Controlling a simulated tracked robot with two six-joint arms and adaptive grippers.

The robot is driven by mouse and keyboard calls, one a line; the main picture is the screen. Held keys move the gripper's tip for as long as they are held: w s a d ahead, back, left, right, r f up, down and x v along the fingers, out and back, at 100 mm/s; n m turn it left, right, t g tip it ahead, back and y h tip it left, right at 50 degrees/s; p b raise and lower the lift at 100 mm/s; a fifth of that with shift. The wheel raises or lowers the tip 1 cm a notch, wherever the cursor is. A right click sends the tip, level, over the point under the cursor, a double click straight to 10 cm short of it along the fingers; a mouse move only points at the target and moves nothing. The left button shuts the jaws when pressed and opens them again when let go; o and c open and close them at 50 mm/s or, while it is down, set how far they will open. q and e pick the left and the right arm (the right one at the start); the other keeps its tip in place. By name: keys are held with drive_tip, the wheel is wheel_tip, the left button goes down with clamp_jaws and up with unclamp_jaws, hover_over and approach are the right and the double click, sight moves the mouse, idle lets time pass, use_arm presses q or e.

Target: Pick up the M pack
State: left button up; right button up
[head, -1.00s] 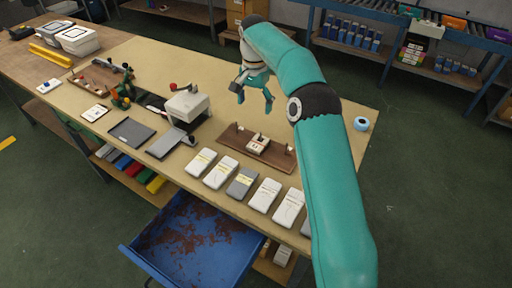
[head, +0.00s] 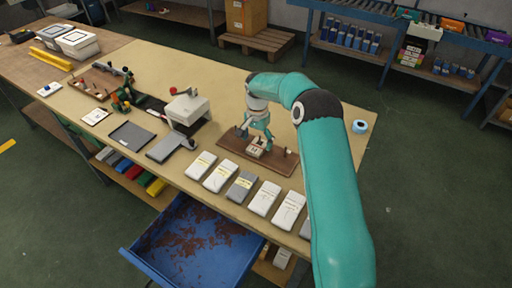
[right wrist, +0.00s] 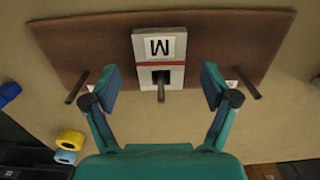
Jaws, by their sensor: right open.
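The M pack (head: 256,148) is a small white block with a red stripe, at the middle peg of the brown board (head: 228,143). In the right wrist view the pack (right wrist: 159,45) shows a large black letter on a white label and a dark slot with a peg at its near end. My right gripper (head: 256,135) is over the board, close above the pack. In the right wrist view my right gripper (right wrist: 158,88) is open and empty, its fingers apart on either side of the pack's near end. My left gripper is not in view.
Two other dark pegs stand on the board, left (right wrist: 77,86) and right (right wrist: 245,84) of the pack. A row of white and grey packets (head: 242,184) lies along the front edge, above an open blue drawer (head: 150,262). A white machine (head: 187,107) stands to the left.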

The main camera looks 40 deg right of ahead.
drive_tip(key=shift+f, duration=1.1)
drive_tip(key=c, duration=1.2)
drive_tip(key=shift+r, duration=0.2)
drive_tip(key=shift+c, duration=0.2)
